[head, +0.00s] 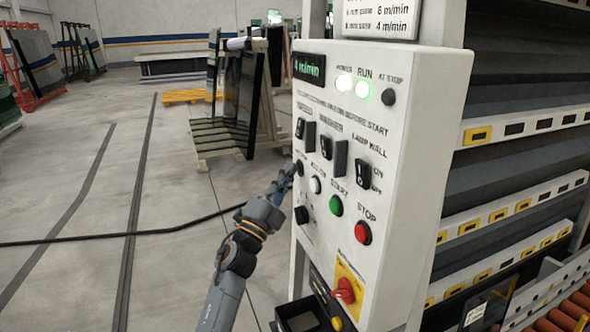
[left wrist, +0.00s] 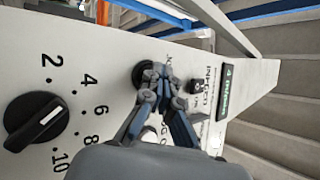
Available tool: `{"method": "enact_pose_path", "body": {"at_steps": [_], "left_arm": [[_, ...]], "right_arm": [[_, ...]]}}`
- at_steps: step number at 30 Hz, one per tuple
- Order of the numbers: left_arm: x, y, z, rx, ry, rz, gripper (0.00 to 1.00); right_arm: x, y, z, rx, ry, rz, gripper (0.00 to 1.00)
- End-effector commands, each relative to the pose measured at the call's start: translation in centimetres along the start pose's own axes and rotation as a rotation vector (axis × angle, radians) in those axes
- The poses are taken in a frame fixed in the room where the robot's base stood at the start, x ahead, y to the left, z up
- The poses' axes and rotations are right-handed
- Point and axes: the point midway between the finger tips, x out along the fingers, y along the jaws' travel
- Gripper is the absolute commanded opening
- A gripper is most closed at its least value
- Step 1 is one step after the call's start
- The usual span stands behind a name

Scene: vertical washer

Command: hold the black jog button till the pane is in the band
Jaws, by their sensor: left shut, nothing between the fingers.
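The black jog button (head: 299,167) is on the left edge of the white control panel (head: 420,130); it also shows in the left wrist view (left wrist: 144,72). My left gripper (head: 287,174) is shut and empty, with its fingertips at the button. In the left wrist view the fingertips (left wrist: 160,88) overlap the button's lower edge. I cannot tell whether they press it. A dark pane-like sheet with a white label (head: 487,306) stands by the rollers at the lower right, partly cut off. I cannot make out the band. My right gripper is not in view.
The display (head: 309,68) reads 4 m/min. The POWER and RUN (head: 362,89) lamps are lit; the AT STOP lamp (head: 388,97) is dark. A white button (head: 315,184), green START (head: 336,205) and red STOP (head: 363,232) are close by. Open floor lies left.

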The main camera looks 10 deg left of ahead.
Motion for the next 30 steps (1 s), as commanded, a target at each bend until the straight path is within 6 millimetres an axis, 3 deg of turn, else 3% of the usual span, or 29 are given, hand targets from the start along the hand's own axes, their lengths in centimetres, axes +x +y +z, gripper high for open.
{"method": "enact_pose_path", "body": {"at_steps": [30], "left_arm": [[-2.3,-1.7,1.7,0.001,-0.001,0.002,0.00]], "right_arm": [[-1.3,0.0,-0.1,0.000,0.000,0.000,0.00]]}}
